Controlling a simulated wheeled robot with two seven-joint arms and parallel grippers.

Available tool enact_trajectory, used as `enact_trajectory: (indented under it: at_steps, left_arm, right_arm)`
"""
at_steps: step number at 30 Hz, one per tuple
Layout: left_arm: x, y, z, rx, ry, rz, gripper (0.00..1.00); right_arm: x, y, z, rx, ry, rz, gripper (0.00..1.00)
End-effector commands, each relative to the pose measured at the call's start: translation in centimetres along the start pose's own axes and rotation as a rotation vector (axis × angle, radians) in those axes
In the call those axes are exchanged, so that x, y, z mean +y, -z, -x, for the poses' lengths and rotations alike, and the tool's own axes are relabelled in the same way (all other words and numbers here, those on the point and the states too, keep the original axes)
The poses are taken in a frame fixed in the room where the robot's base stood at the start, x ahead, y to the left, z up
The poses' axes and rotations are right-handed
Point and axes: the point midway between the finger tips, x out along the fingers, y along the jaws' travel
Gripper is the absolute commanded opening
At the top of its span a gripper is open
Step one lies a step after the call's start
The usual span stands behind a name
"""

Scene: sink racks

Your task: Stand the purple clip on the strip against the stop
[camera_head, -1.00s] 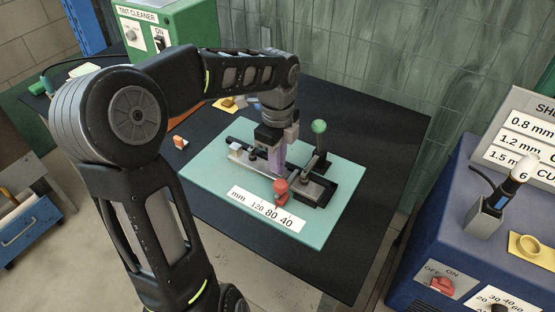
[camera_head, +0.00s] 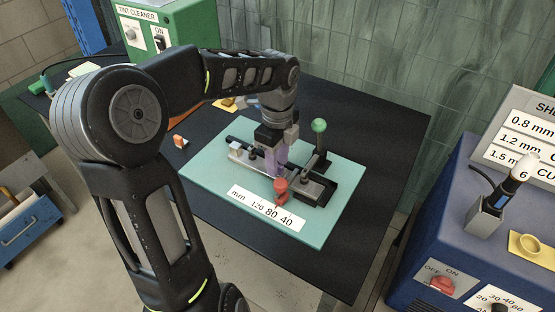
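My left gripper (camera_head: 274,146) points down over the fixture on the teal board (camera_head: 212,180). The purple clip (camera_head: 277,157) shows at and just below its fingertips, roughly upright, and the gripper appears shut on it. The clip is at the pale metal strip (camera_head: 242,157), but I cannot tell whether its lower end touches it. A red-knobbed part (camera_head: 281,187), perhaps the stop, stands just in front of the clip, by the printed scale (camera_head: 266,208). The gripper hides part of the strip. My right gripper is not in view.
A lever with a green ball (camera_head: 319,126) rises right of the gripper. A small orange-and-white piece (camera_head: 180,141) lies on the black table (camera_head: 365,125). A green box (camera_head: 170,30) stands behind; a blue machine (camera_head: 430,235) is at right.

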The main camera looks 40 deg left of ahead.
Motion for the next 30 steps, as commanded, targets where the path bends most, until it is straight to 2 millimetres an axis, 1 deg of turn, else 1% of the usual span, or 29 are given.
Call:
enact_trajectory:
  at_steps: [4, 8, 15, 17, 18, 19, 21, 24, 30]
  left_arm:
    - [-0.1, 0.0, 1.1, -0.001, 0.003, 0.000, 0.34]
    - [-0.1, 0.0, 3.1, -0.001, 0.005, 0.000, 0.34]
    - [-0.1, 0.0, 8.1, 0.000, 0.005, -0.001, 0.34]
    - [-0.1, 0.0, 9.3, 0.000, 0.005, -0.001, 0.34]
    - [-0.1, 0.0, 10.4, 0.000, 0.003, -0.001, 0.34]
    - [0.0, 0.0, 11.0, 0.000, 0.001, -0.001, 0.34]
    - [0.0, 0.0, 11.8, 0.000, 0.001, -0.001, 0.34]
    - [0.0, 0.0, 12.3, 0.000, 0.001, 0.000, 0.34]
    - [0.0, 0.0, 12.2, 0.000, 0.001, 0.000, 0.34]
  right_arm:
    - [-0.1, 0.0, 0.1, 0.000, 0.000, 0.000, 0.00]
    - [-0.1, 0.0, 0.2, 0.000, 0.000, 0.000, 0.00]
    - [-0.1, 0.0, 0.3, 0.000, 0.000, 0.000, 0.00]
    - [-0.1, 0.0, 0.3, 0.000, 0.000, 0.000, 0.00]
    - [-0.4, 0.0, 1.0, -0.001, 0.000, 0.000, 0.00]
    - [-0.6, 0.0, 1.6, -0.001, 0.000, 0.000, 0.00]
    - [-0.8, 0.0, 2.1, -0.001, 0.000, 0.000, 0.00]
    - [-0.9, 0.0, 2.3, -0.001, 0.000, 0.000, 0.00]
    - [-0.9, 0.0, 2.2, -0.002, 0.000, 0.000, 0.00]
